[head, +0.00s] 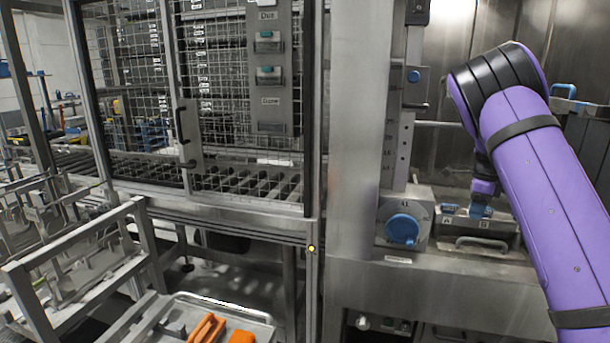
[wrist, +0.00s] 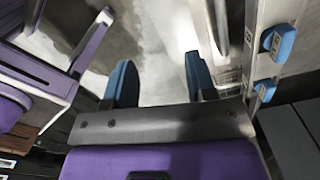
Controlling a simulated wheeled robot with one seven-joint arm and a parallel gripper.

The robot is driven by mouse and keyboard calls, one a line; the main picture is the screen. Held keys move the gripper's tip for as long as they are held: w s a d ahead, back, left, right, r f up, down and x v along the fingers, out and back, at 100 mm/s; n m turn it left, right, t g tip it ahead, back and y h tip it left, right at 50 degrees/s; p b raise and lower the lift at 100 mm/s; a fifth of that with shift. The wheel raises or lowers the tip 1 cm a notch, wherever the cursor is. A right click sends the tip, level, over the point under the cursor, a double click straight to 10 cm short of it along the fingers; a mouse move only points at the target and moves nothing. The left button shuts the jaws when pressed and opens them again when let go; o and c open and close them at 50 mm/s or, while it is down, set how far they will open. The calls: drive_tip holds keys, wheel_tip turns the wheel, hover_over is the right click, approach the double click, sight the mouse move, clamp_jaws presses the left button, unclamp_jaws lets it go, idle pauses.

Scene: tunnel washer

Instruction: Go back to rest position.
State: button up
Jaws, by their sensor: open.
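My gripper (wrist: 160,80) is open in the wrist view. Its two blue fingers stand apart with nothing held between them. In the head view my purple arm comes in from the right edge and bends down at a black joint. Its end hangs in front of the steel panel (head: 465,268) at the right, above a small ledge with labels. The fingertips there are small and hard to tell from blue parts close by.
A blue round knob (head: 402,229) sits on the steel front left of my arm. A mesh door (head: 215,95) stands at left centre. A metal rack (head: 75,255) and a tray with orange pieces (head: 207,330) stand at lower left. Blue tabs (wrist: 278,42) show in the wrist view.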

drive_tip(key=s+a+r+n+t+y, duration=0.1)
drive_tip(key=s+a+r+n, duration=0.5)
drive_tip(key=s+r, duration=0.45)
drive_tip(key=s+a+r+n+t+y, duration=0.1)
drive_tip(key=s+a+r+n, duration=0.6)
drive_tip(key=s, duration=0.6)
drive_tip(key=s+a+n+t, duration=0.1)
drive_tip(key=s+a+n, duration=0.1)
drive_tip(key=s, duration=0.5)
drive_tip(key=s+a+n+t+h, duration=0.1)
drive_tip(key=s+n, duration=0.4)
drive_tip(key=s, duration=0.2)
drive_tip(key=s+a+n+t+h, duration=0.1)
drive_tip(key=s+a+n, duration=0.1)
drive_tip(key=s+n, duration=0.2)
drive_tip(key=s, duration=0.3)
drive_tip(key=shift+a+r, duration=0.3)
drive_tip(key=shift+r, duration=0.05)
